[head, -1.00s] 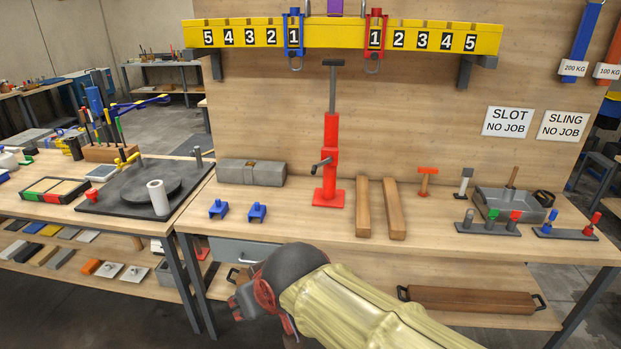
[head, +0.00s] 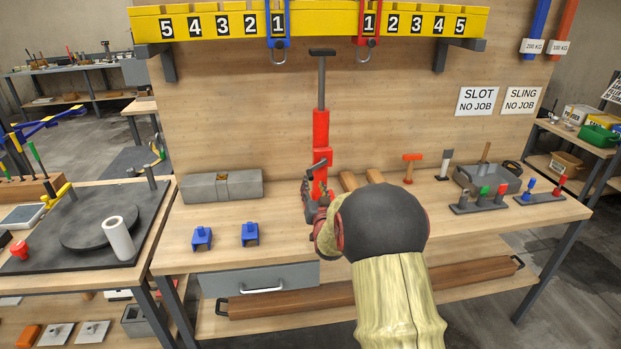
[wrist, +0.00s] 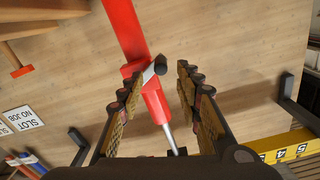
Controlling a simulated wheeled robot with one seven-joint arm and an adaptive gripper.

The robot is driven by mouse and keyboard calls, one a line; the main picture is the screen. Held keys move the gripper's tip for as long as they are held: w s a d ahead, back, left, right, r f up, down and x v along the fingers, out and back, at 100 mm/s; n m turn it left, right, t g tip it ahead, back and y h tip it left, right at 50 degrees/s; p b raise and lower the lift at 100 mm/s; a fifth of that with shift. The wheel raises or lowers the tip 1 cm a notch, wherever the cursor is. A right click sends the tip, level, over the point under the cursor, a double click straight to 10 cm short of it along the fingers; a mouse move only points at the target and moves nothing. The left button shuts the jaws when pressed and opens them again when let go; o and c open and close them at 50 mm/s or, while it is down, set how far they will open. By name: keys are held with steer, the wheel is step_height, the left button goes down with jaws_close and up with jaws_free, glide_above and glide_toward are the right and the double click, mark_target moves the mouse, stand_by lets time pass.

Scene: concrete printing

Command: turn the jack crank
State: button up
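The red jack (head: 320,130) stands upright on the workbench, with a grey post and a dark flat top above it. Its small dark crank (head: 318,163) sticks out at the jack's middle. My gripper (head: 311,195) is in front of the jack, just below the crank in the head view, and hides the jack's base. In the wrist view the gripper (wrist: 160,75) is open, its two fingers apart. The crank's dark knob (wrist: 160,65) shows between the fingertips, with the red jack (wrist: 126,30) behind. I see no finger closed on it; the depth gap is unclear.
A yellow numbered beam (head: 215,24) hangs above the jack, with blue and red shackles. Blue brackets (head: 201,238) and a grey block (head: 222,186) lie left. Wooden bars (head: 348,181), partly hidden by my arm, lie right of the jack. A red-headed hammer (head: 411,165) stands farther right.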

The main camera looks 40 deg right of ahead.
mark_target(311, 179)
steer(key=b+x, duration=0.1)
steer(key=x, duration=0.6)
steer(key=shift+a, duration=0.1)
steer(key=shift+c, duration=0.6)
steer(key=c, duration=0.7)
jaws_close()
